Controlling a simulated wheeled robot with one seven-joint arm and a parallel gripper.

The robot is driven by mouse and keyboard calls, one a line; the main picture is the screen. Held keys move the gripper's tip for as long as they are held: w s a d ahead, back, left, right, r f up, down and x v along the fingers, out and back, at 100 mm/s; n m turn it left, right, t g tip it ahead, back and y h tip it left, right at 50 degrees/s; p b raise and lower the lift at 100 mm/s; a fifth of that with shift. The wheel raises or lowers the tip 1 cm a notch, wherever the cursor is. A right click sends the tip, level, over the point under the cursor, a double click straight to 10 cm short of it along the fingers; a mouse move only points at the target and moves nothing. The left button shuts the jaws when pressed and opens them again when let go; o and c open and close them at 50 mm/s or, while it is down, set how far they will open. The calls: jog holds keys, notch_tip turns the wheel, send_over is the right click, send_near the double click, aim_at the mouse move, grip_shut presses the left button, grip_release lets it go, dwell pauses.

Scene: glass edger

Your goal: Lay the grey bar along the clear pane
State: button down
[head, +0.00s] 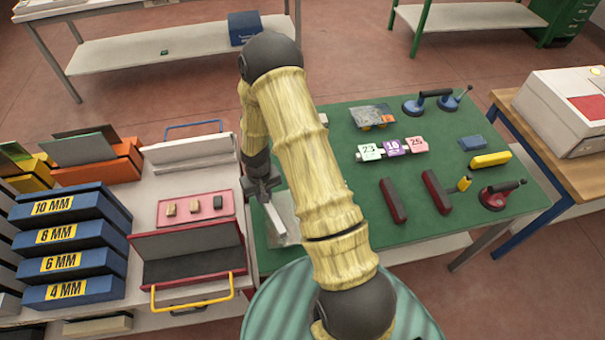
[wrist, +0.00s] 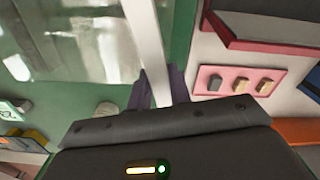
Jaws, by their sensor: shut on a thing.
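The grey bar (wrist: 146,45) is pale and long, and it runs from between my fingers to the top edge of the wrist view. In the head view the bar (head: 275,217) shows beside my arm. My gripper (wrist: 158,90) is shut on it; in the head view my gripper (head: 265,195) is above the left edge of the green mat. The clear pane (wrist: 70,40) lies on the mat to the left of the bar in the wrist view. In the head view most of the pane (head: 291,212) is hidden by my arm. I cannot tell whether the bar touches it.
A pink tray (head: 226,209) with small blocks and an open red case (head: 188,280) stand left of the green mat (head: 425,262). Two dark red bars (head: 436,192), numbered tags (head: 392,148) and suction cups (head: 498,195) lie on the mat's right part.

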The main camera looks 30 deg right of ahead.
jog(key=shift+s+a+r, duration=0.1)
jog(key=shift+s+a, duration=0.05)
jog(key=shift+s, duration=0.3)
jog(key=shift+d+m, duration=0.4)
jog(key=shift+m, duration=0.3)
jog(key=d+m, duration=0.2)
jog(key=m, duration=0.1)
jog(key=d+r+m, duration=0.1)
jog(key=d+m, duration=0.3)
jog(key=m, duration=0.1)
jog(key=shift+s+r+m, duration=0.1)
jog(key=shift+r+m, duration=0.05)
jog(key=shift+m, duration=0.15)
jog(key=d+m, duration=0.1)
jog(key=m, duration=0.2)
jog(key=d+m, duration=0.2)
jog(key=m, duration=0.1)
jog(key=s+d+r+m, duration=0.1)
jog(key=d+m, duration=0.1)
jog(key=shift+d+r+m, duration=0.1)
jog(key=shift+d+m, duration=0.15)
jog(key=shift+m, duration=0.15)
jog(key=shift+s+d+r+m, duration=0.2)
jog(key=shift+d+m, duration=0.4)
jog(key=shift+m, duration=0.6)
jog(key=shift+f, duration=0.1)
jog(key=shift+f+b, duration=2.6)
jog(key=shift+f, duration=0.5)
